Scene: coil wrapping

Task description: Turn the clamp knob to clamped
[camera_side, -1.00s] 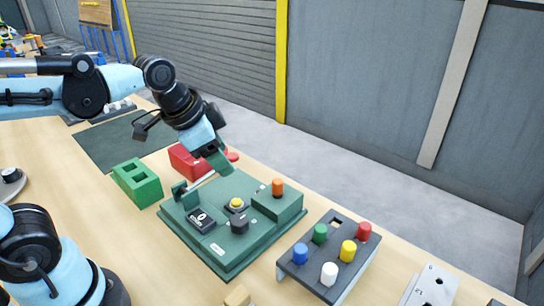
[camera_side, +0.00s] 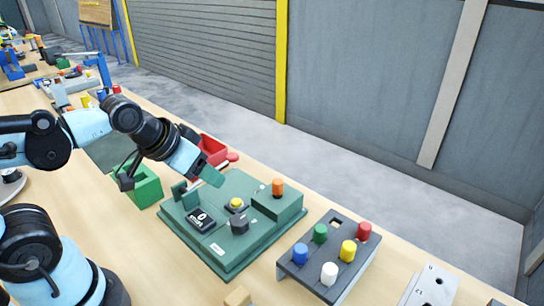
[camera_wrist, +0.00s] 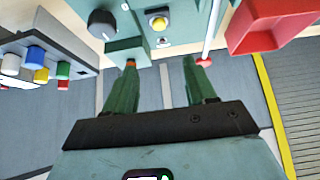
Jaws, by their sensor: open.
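The clamp knob looks to be the dark faceted knob (camera_side: 239,223) on the green panel (camera_side: 222,258), in front of the yellow button (camera_side: 236,203). It also shows at the top of the wrist view (camera_wrist: 102,23). Its pointer and any labels are too small to read. My gripper (camera_side: 214,178) hangs above the back of the panel, tilted, apart from the knob. In the wrist view its two green fingers (camera_wrist: 160,62) are spread with nothing between them. The knob lies up and left of them there.
An orange cylinder (camera_side: 278,187) stands on the panel's raised block. A rack (camera_side: 318,273) with several coloured pegs stands to the right. A red bin (camera_side: 212,146) and green block (camera_side: 147,190) are close to my gripper. A red-tipped rod (camera_wrist: 209,35) shows near one finger.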

